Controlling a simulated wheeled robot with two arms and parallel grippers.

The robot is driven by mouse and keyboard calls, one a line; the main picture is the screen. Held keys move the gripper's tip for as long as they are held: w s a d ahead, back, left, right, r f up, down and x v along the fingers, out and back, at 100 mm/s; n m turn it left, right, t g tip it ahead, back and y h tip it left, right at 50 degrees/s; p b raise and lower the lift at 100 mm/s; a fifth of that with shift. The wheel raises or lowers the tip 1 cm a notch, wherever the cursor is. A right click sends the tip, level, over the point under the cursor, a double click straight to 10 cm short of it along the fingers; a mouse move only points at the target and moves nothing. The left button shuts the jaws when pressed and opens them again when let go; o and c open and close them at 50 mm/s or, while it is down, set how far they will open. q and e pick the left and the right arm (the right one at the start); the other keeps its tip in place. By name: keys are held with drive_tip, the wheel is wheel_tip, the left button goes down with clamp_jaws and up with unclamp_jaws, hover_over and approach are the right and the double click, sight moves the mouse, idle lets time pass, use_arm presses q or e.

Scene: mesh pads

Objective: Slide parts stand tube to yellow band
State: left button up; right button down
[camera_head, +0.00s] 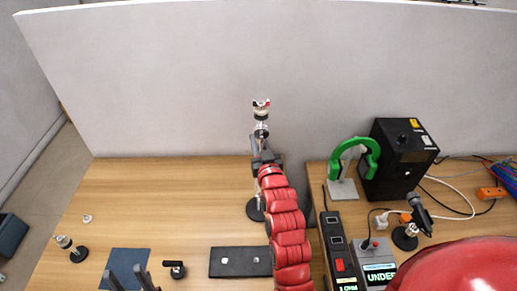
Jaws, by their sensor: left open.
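The parts stand (256,209) has a dark round base on the wooden bench, centre of the head view. A slim upright tube (262,129) rises from it to a small top with red and white parts. The dark right gripper (264,148), at the end of a red sleeved arm, is at the tube about halfway up. Whether its jaws touch the tube is hidden. I cannot make out the yellow band for certain at this size. My left gripper (125,271) shows at the lower left as two dark fingers, apart and empty, over a navy mat (128,256).
A green clamp-like device (355,158), black box (400,160), meters and cables crowd the right. A pale panel (180,85) closes the back. The bench's left middle is clear.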

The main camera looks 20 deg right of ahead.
drive_tip(key=shift+r, duration=0.3)
drive_tip(key=c, duration=0.7)
unclamp_jaws()
drive_tip(key=shift+f, duration=0.1)
drive_tip(key=shift+s, duration=0.1)
drive_tip(key=s+a+p, duration=0.1)
drive_tip(key=s+p, duration=0.6)
drive_tip(key=s, duration=1)
drive_tip(key=shift+a, duration=0.25)
